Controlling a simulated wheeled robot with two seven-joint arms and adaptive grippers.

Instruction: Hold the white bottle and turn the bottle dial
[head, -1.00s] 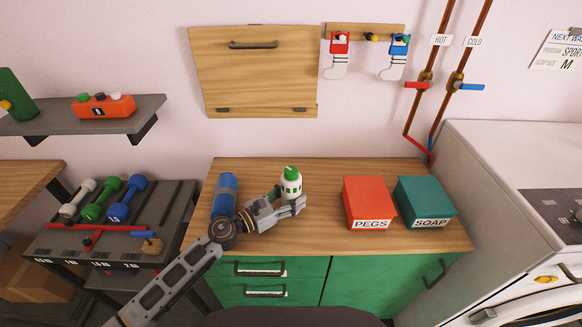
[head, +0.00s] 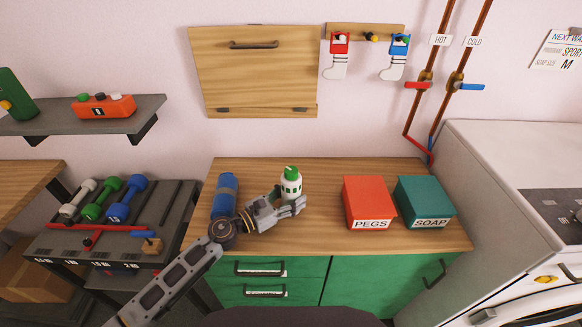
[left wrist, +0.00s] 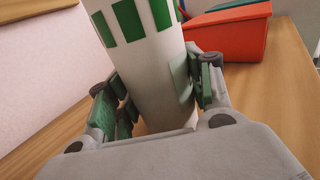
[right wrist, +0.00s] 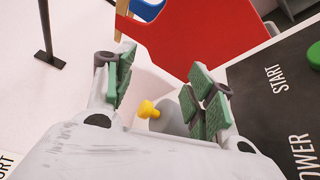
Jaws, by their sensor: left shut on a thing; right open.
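The white bottle (head: 291,187) stands upright on the wooden counter, with green square marks around its body and a green dial (head: 291,171) on top. My left gripper (head: 291,207) is shut on the bottle's lower body. In the left wrist view the white bottle (left wrist: 150,75) stands between the two green-padded fingers; its top is out of that view. My right gripper (right wrist: 158,95) is open with nothing between its fingers; it shows only in the right wrist view, near a washing machine panel.
A red PEGS box (head: 369,202) and a teal SOAP box (head: 425,202) lie to the right. Dumbbells (head: 103,198) sit on a rack at left. The counter behind the bottle is clear.

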